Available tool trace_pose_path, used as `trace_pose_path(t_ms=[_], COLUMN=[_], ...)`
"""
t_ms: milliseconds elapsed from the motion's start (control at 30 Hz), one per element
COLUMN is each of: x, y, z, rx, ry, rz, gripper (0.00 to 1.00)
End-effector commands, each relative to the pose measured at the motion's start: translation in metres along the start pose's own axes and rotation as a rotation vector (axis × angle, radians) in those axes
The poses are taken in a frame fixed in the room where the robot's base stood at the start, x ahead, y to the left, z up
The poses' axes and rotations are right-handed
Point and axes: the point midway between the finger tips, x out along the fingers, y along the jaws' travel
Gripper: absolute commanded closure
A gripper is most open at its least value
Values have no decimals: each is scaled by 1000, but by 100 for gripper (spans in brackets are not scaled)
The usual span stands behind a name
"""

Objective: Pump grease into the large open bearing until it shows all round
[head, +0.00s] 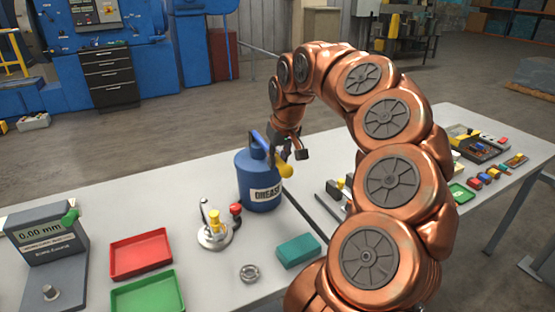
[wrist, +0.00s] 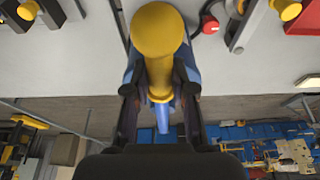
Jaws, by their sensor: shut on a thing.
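The blue grease pump (head: 260,190), labelled GREASE, stands upright on the table in the head view. My gripper (head: 290,150) is at its top, by the yellow-ended lever (head: 286,170). In the wrist view my gripper (wrist: 160,98) has one finger on each side of the lever and is shut on it; the round yellow end (wrist: 157,30) fills the top middle. A small metal ring (head: 250,273), which looks like a bearing, lies flat on the table in front of the pump, apart from it. I cannot see any grease on it.
A round metal fixture (head: 213,238) with yellow and red knobs stands left of the pump. A red tray (head: 140,254), a green tray (head: 148,294) and a gauge reading 0.00 mm (head: 46,240) are further left. A teal block (head: 299,250) lies right of the ring.

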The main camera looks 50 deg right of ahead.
Motion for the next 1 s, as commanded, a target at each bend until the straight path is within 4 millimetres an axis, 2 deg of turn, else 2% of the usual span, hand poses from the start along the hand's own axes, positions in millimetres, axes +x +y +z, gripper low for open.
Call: trace_pose_path(t_ms=[800, 1000], x=[-39, -42], y=[0, -1], z=[-12, -12], rx=[0, -1], ry=[-1, -1], rz=[-1, -1], gripper=[95, 95])
